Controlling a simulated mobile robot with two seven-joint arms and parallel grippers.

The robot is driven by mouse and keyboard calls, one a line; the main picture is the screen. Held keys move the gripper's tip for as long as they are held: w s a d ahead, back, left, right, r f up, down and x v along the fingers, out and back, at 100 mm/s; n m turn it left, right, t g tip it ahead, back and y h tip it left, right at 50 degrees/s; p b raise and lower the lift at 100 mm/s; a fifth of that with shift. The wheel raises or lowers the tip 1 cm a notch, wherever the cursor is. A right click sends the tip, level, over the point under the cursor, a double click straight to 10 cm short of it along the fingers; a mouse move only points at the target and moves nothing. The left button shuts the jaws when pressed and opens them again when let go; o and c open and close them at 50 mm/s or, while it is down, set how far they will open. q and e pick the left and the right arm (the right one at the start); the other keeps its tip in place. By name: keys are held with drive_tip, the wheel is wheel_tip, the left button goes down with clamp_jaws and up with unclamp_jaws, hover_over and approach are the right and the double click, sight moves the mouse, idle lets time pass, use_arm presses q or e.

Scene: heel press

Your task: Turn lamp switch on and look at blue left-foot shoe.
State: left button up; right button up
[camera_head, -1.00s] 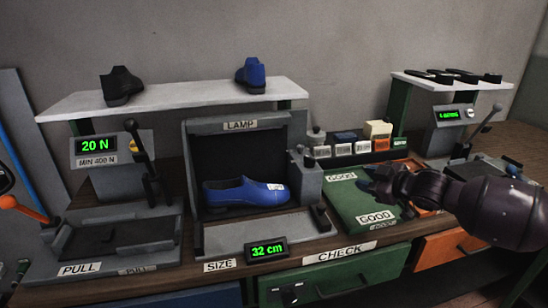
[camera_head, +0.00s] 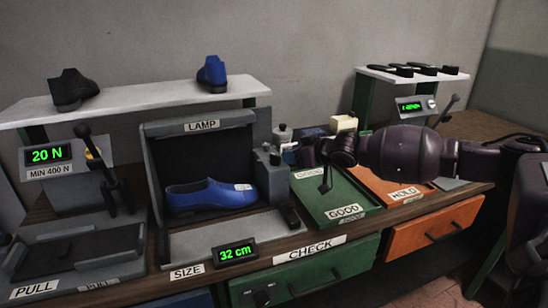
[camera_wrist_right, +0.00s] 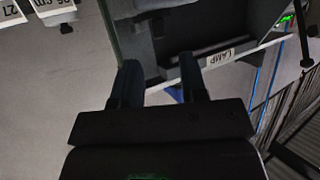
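The blue shoe (camera_head: 212,196) lies in the grey box labelled LAMP (camera_head: 202,126), toe to the left. The box's inside is dark and no lamp light shows in it. A grey block (camera_head: 268,178) with small dark knobs stands at the box's right side; I cannot tell which part is the switch. My right gripper (camera_head: 308,168) is just right of this block, above the green GOOD tray. In the right wrist view its two fingers (camera_wrist_right: 160,88) are apart with nothing between them, and the lamp box (camera_wrist_right: 232,52) appears beyond them. My left gripper is not in view.
A shelf (camera_head: 140,100) above holds a black shoe (camera_head: 72,90) and another blue shoe (camera_head: 212,74). The green GOOD tray (camera_head: 335,202) and orange HOLD tray (camera_head: 400,190) lie to the right. A pull device with a lever (camera_head: 105,175) stands left. The size display (camera_head: 236,253) reads 32 cm.

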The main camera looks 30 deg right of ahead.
sight(275, 155)
drive_tip(key=shift+b+x, duration=0.75)
drive_tip(key=shift+x, duration=2.9)
clamp_jaws()
